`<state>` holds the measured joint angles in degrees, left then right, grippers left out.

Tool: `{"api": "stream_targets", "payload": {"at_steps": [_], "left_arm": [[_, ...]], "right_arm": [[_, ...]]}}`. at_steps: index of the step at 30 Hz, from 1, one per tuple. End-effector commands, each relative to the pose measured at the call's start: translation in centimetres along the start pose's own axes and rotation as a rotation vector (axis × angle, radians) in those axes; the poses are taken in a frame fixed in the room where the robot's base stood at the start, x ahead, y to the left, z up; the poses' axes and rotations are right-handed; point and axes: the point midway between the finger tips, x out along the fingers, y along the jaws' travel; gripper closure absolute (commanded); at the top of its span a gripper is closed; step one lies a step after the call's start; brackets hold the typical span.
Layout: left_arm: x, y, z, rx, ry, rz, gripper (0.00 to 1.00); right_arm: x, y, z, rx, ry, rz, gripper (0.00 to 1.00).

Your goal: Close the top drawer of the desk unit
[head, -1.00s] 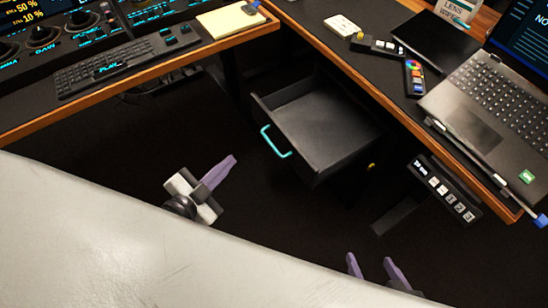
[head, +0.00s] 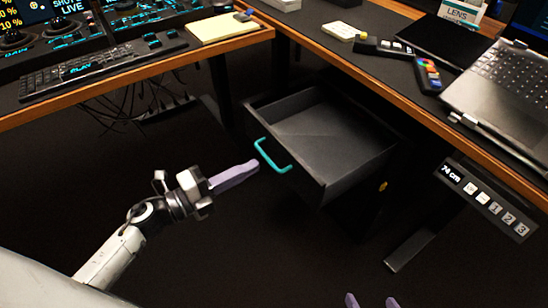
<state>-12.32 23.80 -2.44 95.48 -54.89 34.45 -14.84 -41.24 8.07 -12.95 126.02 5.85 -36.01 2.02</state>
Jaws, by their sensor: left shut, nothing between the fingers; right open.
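The black top drawer (head: 318,140) of the desk unit stands pulled out and looks empty. It hangs below the edge of the right desk. Its teal handle (head: 272,157) is on its left-facing front. My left gripper (head: 256,166) is shut and empty, with its purple fingers pointing right at the handle. The fingertips appear close to the handle; I cannot tell whether they touch it. My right gripper (head: 371,301) shows only as two purple fingertips spread apart at the bottom edge, well below the drawer.
The right desk (head: 390,72) overhangs the drawer and carries a laptop (head: 500,95) and small devices. A control panel (head: 487,200) hangs below its edge. The left desk holds a keyboard (head: 85,75) and notepad (head: 222,27).

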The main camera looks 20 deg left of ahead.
Motion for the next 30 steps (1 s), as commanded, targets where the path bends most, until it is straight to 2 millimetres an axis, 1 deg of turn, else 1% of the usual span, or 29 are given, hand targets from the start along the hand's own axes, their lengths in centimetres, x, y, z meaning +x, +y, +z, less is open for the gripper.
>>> {"api": "stream_targets", "payload": {"at_steps": [1,6,9,12,17,30], "left_arm": [[1.2,0.0,0.0,0.002,0.0,-0.004,1.0],[4.6,0.0,0.0,0.0,0.0,-0.002,1.0],[6.1,0.0,0.0,-0.001,-0.001,-0.002,1.0],[7.1,0.1,0.0,-0.001,-0.001,-0.001,1.0],[7.8,0.1,0.0,-0.002,-0.001,0.001,1.0],[7.8,0.0,0.1,-0.002,-0.007,0.001,1.0]], "right_arm": [[0.2,0.0,0.2,-0.001,-0.006,-0.002,0.36],[0.6,-0.2,0.4,-0.004,-0.02,-0.011,0.36],[0.7,-0.5,0.3,-0.007,-0.025,-0.018,0.36],[0.8,-0.7,0.1,-0.012,-0.026,-0.024,0.36],[0.9,-0.7,-0.5,-0.017,-0.018,-0.026,0.36],[0.9,-0.5,-0.1,-0.019,-0.027,-0.023,0.36]]}}
